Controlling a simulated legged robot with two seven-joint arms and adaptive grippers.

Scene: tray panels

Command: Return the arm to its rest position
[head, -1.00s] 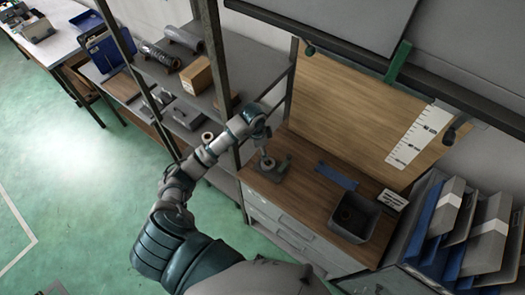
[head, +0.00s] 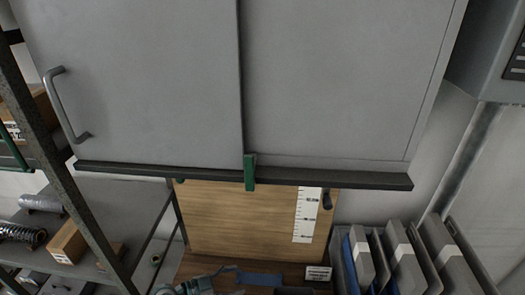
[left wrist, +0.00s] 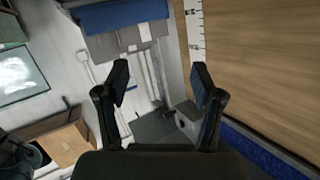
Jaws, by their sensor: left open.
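My left arm shows only at the bottom edge of the head view, over the wooden worktop (head: 205,262). My left gripper (head: 226,274) is partly cut off there, near a blue strip (head: 259,279). In the left wrist view my left gripper (left wrist: 160,84) has its two dark fingers spread apart with nothing between them. Beyond the fingers, that view shows a pale wall and grey items, and a wooden board (left wrist: 255,70) at the right. My right gripper is not in view.
A grey cabinet (head: 150,80) with a handle hangs above the wooden backboard (head: 235,220). A shelf rack with boxes (head: 68,243) stands at the left. Upright grey and blue files (head: 405,260) stand at the lower right. A dark bin's edge (head: 293,291) shows at the bottom.

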